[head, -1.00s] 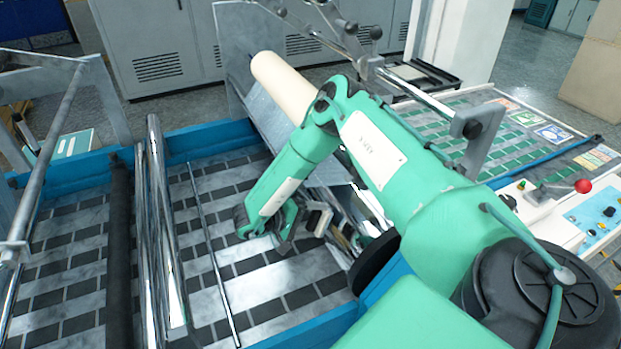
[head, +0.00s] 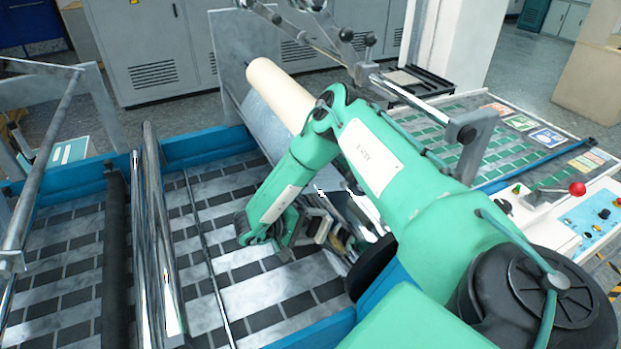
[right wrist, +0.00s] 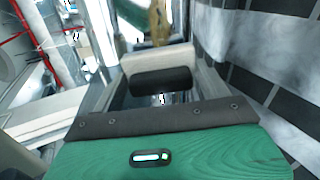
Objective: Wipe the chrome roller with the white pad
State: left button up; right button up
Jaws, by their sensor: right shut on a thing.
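My right gripper (head: 322,230) reaches down over the machine bed, in front of the slanted grey plate. It is shut on what looks like the white pad, a pale block (right wrist: 156,59) above a dark strip in the right wrist view. The fingers and arm partly hide it. A yellowish-brown piece (right wrist: 159,22) shows just past it. Upright-looking chrome rollers (head: 160,245) stand left of the gripper, clear of it. Another bright metal length (head: 365,208) shows behind my right arm, mostly hidden; I cannot tell whether the pad touches it. My left gripper is not in view.
A cream roll (head: 279,92) lies above the slanted plate. A blue frame (head: 205,145) edges the checkered bed (head: 250,285). A thin rod and a dark roller (head: 117,260) cross the bed. A control panel with a red knob (head: 577,188) is at right.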

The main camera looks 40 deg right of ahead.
jog(key=shift+d+f, duration=0.1)
jog(key=shift+d, duration=0.15)
jog(key=shift+s+a, duration=0.3)
jog(key=shift+s, duration=0.45)
jog(key=shift+s+a, duration=0.25)
jog(key=shift+s, duration=0.5)
jog(key=shift+s+a, duration=0.3)
jog(key=shift+s, duration=0.7)
jog(key=shift+s+a, duration=0.25)
jog(key=shift+s, duration=0.75)
jog(key=shift+s+a, duration=0.3)
jog(key=shift+s, duration=0.7)
jog(key=shift+s+a, duration=0.3)
jog(key=shift+s, duration=0.35)
jog(key=shift+s+a, duration=0.3)
jog(key=shift+s, duration=0.35)
jog(key=shift+f, duration=0.1)
